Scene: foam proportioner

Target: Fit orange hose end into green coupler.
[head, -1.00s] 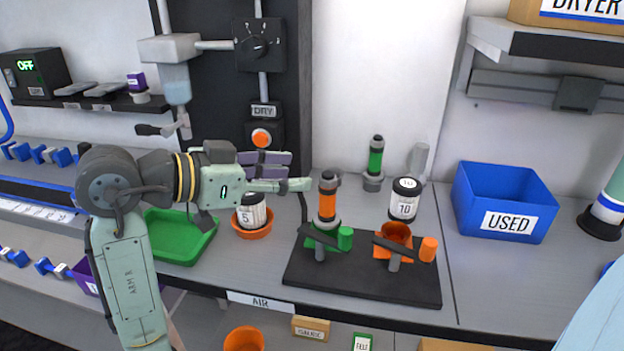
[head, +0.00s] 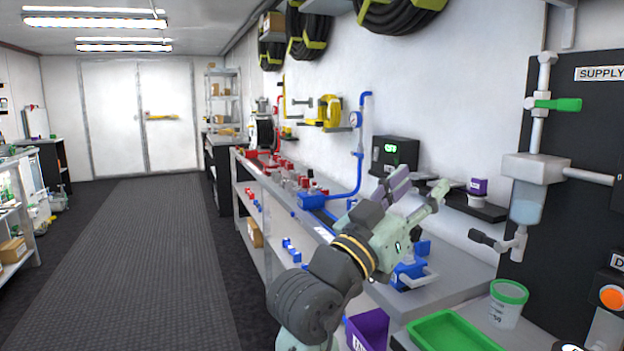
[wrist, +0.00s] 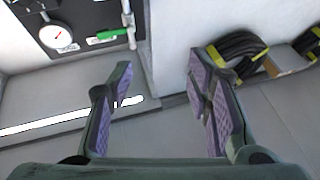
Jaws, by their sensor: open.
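My gripper (head: 414,198) is raised above the bench at the right in the head view, open with nothing between its fingers. The wrist view shows both purple-padded fingers (wrist: 163,100) spread apart, with wall and ceiling behind them. Neither the orange hose end nor the green coupler shows in either view now.
Blue pipework (head: 358,150) rises behind the bench. Black hose coils (head: 308,35) hang on the wall. The aisle floor (head: 140,260) at left is clear.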

